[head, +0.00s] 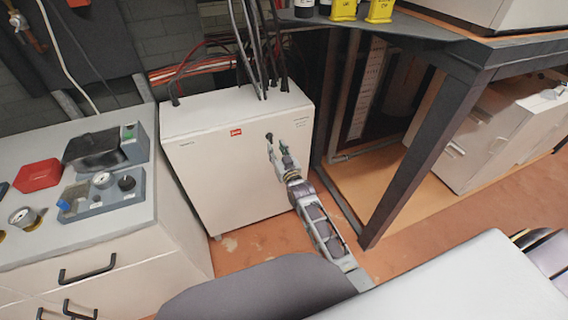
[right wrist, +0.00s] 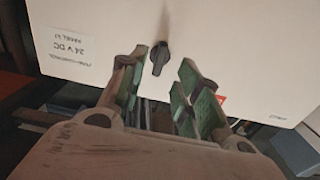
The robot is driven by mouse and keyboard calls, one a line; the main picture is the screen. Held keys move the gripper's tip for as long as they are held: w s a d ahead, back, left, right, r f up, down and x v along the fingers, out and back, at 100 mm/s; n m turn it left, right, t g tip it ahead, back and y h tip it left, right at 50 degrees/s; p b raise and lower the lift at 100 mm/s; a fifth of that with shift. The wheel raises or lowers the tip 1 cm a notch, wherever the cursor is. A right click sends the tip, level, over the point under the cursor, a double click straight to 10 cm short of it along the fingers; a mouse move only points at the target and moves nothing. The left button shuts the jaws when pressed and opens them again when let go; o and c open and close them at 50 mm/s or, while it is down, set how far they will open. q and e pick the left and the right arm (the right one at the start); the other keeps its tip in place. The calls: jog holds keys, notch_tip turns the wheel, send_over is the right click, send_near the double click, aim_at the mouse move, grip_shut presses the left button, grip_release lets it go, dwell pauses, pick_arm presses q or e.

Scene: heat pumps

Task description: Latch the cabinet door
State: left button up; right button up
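The white cabinet (head: 215,165) stands on the floor in the middle of the head view. Its front door looks flush with the body and carries a red label (head: 236,132). A small black latch knob (head: 269,136) sits near the door's upper right; in the right wrist view the knob (right wrist: 160,58) has its handle pointing roughly up and down. My right gripper (head: 277,149) is in front of the knob, and its green-padded fingers (right wrist: 162,90) are spread apart and empty. The knob shows beyond the gap, apparently not touched. My left gripper is out of view.
A drawer bench (head: 90,255) with gauges and a red box (head: 38,175) stands left. A dark table leg (head: 415,165) rises right of the cabinet.

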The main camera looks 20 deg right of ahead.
jog(key=s, duration=0.7)
jog(key=shift+s, duration=0.25)
jog(key=shift+d, duration=0.1)
dwell(0.6)
